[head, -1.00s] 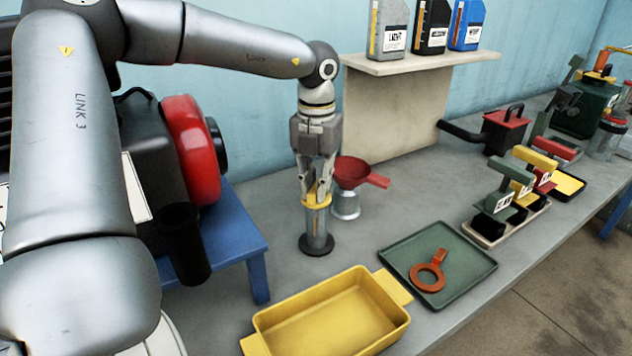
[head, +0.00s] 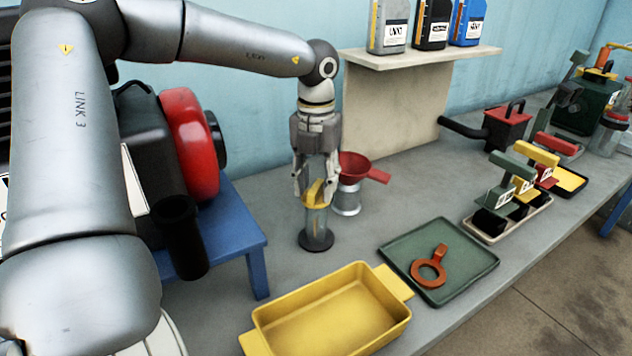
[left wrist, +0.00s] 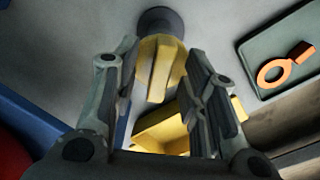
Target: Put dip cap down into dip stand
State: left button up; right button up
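The dip cap (head: 314,194) is yellow with a raised grip. It sits on top of the dip stand (head: 316,226), a clear grey tube on a dark round base. My left gripper (head: 317,190) is above and around the cap with its fingers spread apart. In the left wrist view the cap (left wrist: 158,66) shows between the fingers of the left gripper (left wrist: 158,85), with a gap on each side, and the dark base (left wrist: 160,20) lies beyond it. My right gripper is not in view.
A red funnel (head: 353,169) on a metal cup (head: 346,201) stands close at the right of the stand. A yellow tray (head: 262,322) and a green tray (head: 470,284) holding an orange ring tool (head: 428,272) lie in front. A blue bench (head: 252,243) is at the left.

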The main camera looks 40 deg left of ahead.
pick_arm(q)
notch_tip(320, 180, up, 8)
jog(key=shift+f, duration=0.1)
dwell(0.4)
notch_tip(320, 180, down, 8)
jog(key=shift+r, duration=0.15)
jog(key=shift+d+r+p, duration=0.1)
jog(key=shift+r+p, duration=0.4)
jog(key=shift+p, duration=0.05)
